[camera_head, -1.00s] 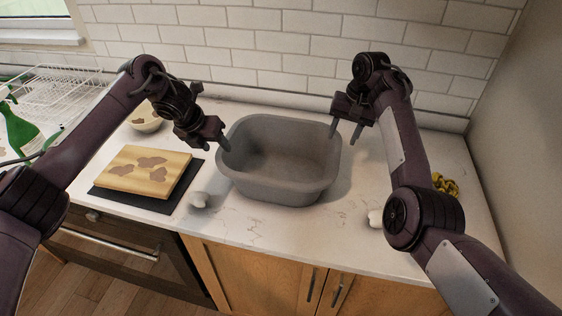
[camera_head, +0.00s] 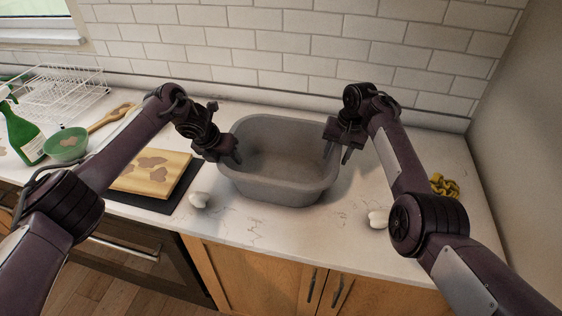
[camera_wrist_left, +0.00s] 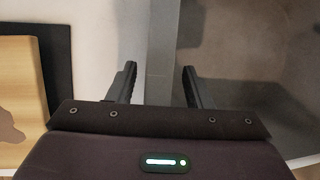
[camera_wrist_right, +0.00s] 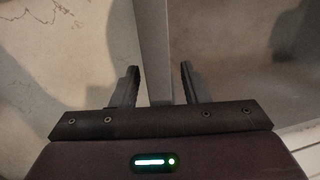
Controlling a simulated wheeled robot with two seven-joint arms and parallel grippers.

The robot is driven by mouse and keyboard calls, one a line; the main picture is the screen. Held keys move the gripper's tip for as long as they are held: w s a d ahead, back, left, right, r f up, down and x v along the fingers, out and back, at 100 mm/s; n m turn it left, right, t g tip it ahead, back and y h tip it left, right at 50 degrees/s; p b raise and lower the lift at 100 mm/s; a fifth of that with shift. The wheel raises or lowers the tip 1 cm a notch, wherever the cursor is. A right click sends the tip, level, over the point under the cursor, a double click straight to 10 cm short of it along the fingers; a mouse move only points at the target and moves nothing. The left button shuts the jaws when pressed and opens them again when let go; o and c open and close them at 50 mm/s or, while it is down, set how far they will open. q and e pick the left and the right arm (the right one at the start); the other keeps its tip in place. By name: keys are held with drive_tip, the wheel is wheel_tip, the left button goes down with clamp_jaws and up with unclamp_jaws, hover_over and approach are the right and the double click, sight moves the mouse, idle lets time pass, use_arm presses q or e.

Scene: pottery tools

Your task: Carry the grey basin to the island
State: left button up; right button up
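The grey basin (camera_head: 280,190) stands upright and empty on the white counter. My left gripper (camera_head: 234,158) is at its left wall. In the left wrist view, its two fingers (camera_wrist_left: 160,82) are spread, with the basin's rim (camera_wrist_left: 162,45) between them. My right gripper (camera_head: 338,153) is at the right wall. In the right wrist view, its fingers (camera_wrist_right: 158,82) are also spread on either side of the rim (camera_wrist_right: 154,40). Gaps show between the fingers and the wall in both wrist views. The island is not in view.
A wooden board (camera_head: 152,174) on a dark mat (camera_head: 188,182) lies left of the basin. A green bowl (camera_head: 66,144), green bottle (camera_head: 22,133) and wire rack (camera_head: 62,92) are at left. Yellow item (camera_head: 444,186) at right.

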sight(337, 146)
use_arm(q)
clamp_jaws()
use_arm(e)
clamp_jaws()
use_arm(q)
drive_tip(key=shift+r, duration=0.15)
use_arm(e)
drive_tip(key=shift+r, duration=0.1)
